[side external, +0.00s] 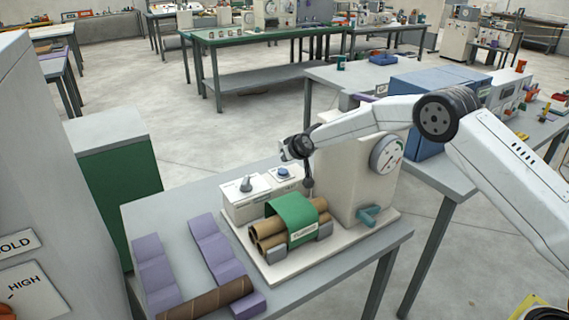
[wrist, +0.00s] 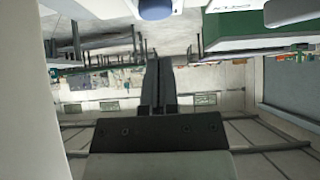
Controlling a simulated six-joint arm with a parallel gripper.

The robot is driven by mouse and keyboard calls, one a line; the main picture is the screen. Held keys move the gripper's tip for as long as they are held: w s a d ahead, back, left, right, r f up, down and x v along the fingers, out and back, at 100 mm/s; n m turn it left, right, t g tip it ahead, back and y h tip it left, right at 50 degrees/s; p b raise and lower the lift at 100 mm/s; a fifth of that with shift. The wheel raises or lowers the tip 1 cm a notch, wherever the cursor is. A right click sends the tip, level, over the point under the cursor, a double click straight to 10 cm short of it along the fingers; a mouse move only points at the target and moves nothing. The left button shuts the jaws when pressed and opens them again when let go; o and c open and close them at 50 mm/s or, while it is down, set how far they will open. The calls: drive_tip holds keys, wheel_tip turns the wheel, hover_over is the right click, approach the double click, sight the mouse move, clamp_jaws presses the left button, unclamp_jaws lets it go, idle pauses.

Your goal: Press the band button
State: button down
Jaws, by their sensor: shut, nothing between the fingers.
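The spiral winder (side external: 345,170) stands on a pale base plate on the grey table. Its low control box (side external: 245,205) carries a blue button (side external: 283,171) and a grey knob (side external: 246,184). A blue round part, probably this button, shows at the top edge of the wrist view (wrist: 155,9). My gripper (side external: 309,187) is shut and empty, pointing down just right of the button, between the control box and the winder's upright housing. Its closed fingers also show in the wrist view (wrist: 160,68). I see no contact with the button.
A green band (side external: 291,212) wraps brown tubes (side external: 265,232) in front of my gripper. A dial (side external: 386,154) and teal crank (side external: 368,215) are on the housing's right. Purple cradles (side external: 215,245) and a loose brown tube (side external: 205,299) lie at the table's front left.

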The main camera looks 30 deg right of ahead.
drive_tip(key=v, duration=0.8)
drive_tip(key=shift+r, duration=0.4)
drive_tip(key=shift+s, duration=0.1)
idle(0.4)
drive_tip(key=s+d+f+g, duration=0.1)
drive_tip(key=s+g, duration=0.2)
drive_tip(key=s, duration=1.5)
drive_tip(key=s+d+f+g, duration=0.1)
drive_tip(key=s+d+g, duration=0.1)
drive_tip(key=s, duration=1.7)
drive_tip(key=shift+f+g, duration=0.2)
drive_tip(key=shift+g, duration=0.6)
